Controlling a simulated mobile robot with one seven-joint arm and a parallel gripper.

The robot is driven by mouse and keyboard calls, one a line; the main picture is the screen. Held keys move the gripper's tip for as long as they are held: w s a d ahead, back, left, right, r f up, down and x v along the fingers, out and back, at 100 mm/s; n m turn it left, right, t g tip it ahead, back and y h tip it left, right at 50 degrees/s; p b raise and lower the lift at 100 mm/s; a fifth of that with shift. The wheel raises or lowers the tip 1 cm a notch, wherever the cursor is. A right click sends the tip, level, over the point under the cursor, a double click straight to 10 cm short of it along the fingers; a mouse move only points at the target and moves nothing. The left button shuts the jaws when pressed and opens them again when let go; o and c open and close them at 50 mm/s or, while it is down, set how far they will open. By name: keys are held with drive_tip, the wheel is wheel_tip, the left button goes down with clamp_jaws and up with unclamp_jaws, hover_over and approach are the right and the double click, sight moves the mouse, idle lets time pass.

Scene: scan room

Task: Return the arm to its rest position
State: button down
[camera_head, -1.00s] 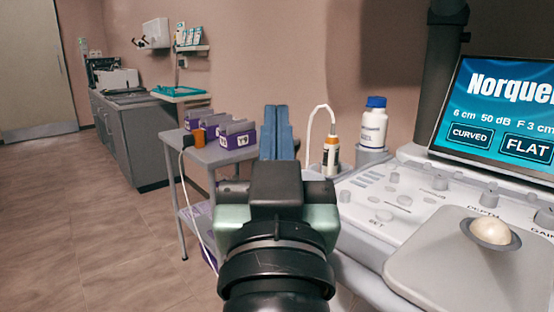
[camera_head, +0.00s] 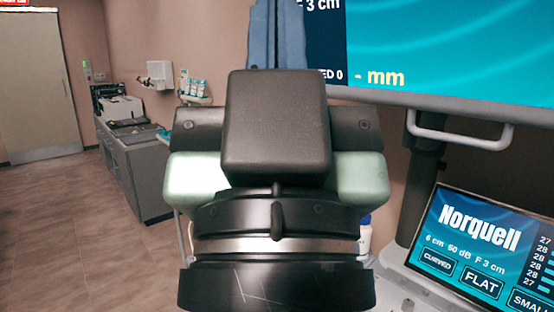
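My gripper (camera_head: 277,30) rises in the middle of the head view, seen from behind. Its two blue fingers stand close together above the dark housing, and their tips run up to the top edge of the picture. It looks shut, with nothing seen between the fingers. My wrist, with its black rings and pale green sides, fills the lower middle and hides what lies behind it.
A large screen (camera_head: 450,50) hangs close on the right, with a grey handle (camera_head: 460,138) below it. The console's Norquell display (camera_head: 480,245) is at lower right. A white bottle (camera_head: 365,238) shows partly behind my wrist. A grey cabinet (camera_head: 140,175) stands left; floor there is clear.

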wheel_tip(320, 180, up, 14)
drive_tip(key=p, duration=1.1)
drive_tip(key=shift+f, duration=0.2)
drive_tip(key=shift+s, duration=0.1)
